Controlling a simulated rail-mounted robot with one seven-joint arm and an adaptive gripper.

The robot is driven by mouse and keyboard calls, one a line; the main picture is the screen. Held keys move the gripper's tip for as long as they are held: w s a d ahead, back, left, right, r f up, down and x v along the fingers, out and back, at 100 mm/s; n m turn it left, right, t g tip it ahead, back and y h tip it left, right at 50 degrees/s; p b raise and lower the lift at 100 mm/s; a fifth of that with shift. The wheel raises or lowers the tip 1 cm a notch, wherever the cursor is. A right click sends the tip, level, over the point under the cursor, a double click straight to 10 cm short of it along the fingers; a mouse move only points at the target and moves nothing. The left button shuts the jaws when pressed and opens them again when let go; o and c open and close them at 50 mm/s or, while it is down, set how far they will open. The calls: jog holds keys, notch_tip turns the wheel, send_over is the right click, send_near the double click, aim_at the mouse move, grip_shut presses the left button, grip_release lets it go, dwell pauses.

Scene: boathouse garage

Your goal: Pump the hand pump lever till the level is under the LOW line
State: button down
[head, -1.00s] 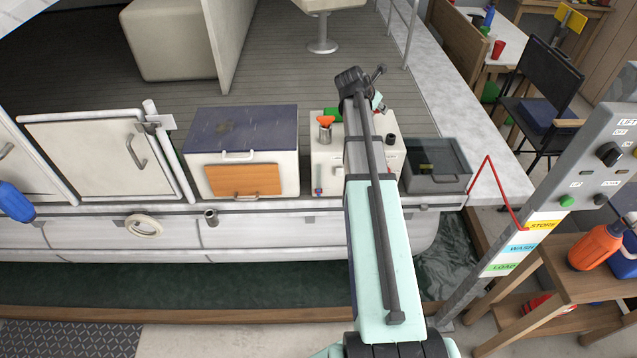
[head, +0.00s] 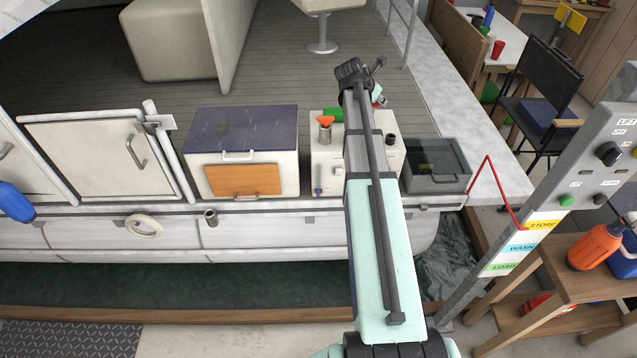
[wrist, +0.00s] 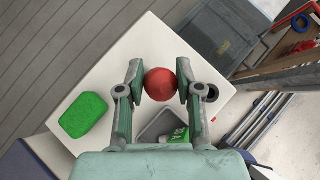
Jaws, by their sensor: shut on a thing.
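The red ball knob (wrist: 160,86) of the pump lever is in the middle of the wrist view. My gripper (wrist: 159,72) is shut on it, one finger on each side. The lever's shaft is hidden below the knob. In the head view my arm hides most of the gripper and the knob. The white cabinet (head: 328,160) under my arm has a narrow upright gauge (head: 318,176) on its front. The level and LOW line are too small to read.
A green sponge (wrist: 85,115) lies on the white top. An orange-topped spout (head: 325,130) stands beside my arm. A grey bin (head: 437,180) is to the right, a blue-lidded cooler (head: 243,125) to the left. A control post (head: 560,190) stands at the right.

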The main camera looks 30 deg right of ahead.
jog(key=shift+w+r, duration=0.1)
jog(key=shift+w+d+r, duration=0.2)
jog(key=shift+w+d, duration=0.05)
jog(key=shift+w, duration=0.25)
jog(key=shift+w+d+r, duration=0.25)
jog(key=shift+w, duration=0.25)
jog(key=shift+w+d+r, duration=0.2)
jog(key=shift+w+d, duration=0.05)
jog(key=shift+w, duration=0.25)
jog(key=shift+w+d+r, duration=0.1)
jog(key=shift+w+d, duration=0.15)
jog(key=shift+w, duration=0.3)
jog(key=shift+s+a+f, duration=0.2)
jog(key=shift+s+a, duration=0.1)
jog(key=shift+s, duration=0.25)
jog(key=shift+s+a+f, duration=0.25)
jog(key=shift+s, duration=0.25)
jog(key=shift+s+a+f, duration=0.2)
jog(key=shift+s+a, duration=0.1)
jog(key=shift+s, duration=0.25)
